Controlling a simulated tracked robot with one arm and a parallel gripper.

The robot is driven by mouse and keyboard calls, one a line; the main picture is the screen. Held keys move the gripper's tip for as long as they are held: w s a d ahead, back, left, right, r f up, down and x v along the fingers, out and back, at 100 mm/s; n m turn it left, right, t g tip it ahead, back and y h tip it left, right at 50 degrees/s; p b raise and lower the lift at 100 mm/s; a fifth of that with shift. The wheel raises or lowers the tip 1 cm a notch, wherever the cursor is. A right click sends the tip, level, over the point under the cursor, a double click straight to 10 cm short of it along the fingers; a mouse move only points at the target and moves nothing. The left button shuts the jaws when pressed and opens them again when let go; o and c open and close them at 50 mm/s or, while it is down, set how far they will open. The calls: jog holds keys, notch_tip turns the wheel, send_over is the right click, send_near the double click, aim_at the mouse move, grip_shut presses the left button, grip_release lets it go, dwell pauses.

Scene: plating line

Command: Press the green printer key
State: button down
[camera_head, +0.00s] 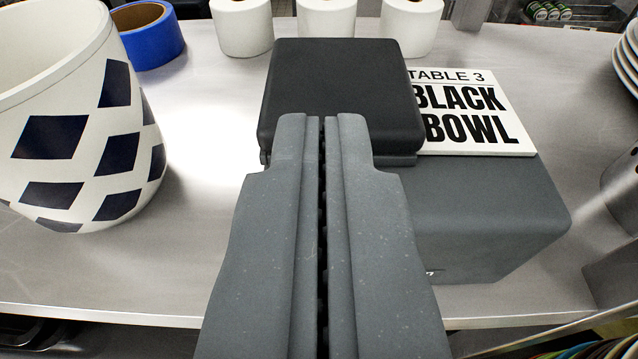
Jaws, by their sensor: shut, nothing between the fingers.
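The printer (490,205) is a dark grey box on the steel counter, with a raised black lid (340,85) on its left part. A white ticket reading "TABLE 3 BLACK BOWL" (470,110) lies at its top right. My gripper (322,120) is shut and empty, its fingertips overlapping the front of the black lid in the picture. I cannot tell whether they touch it. No green key shows. My fingers hide the printer's front left part.
A white pot with dark blue diamonds (85,125) stands close on the left. Behind are a blue tape roll (150,38) and white paper rolls (242,25). Stacked plates (628,55) are at the right edge. The steel counter (215,210) is bare between pot and printer.

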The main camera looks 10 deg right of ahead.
jog(key=b+v, duration=0.1)
jog(key=v, duration=0.7)
jog(key=shift+s+r+b, duration=0.25)
jog(key=shift+s+b, duration=0.05)
jog(key=shift+s, duration=0.05)
dwell(0.4)
jog(key=s+n+y+b, duration=0.2)
jog(key=s+b, duration=0.6)
jog(key=s, duration=1.5)
jog(key=shift+s+d+y, duration=0.2)
jog(key=shift+y, duration=0.3)
jog(key=shift+f, duration=0.1)
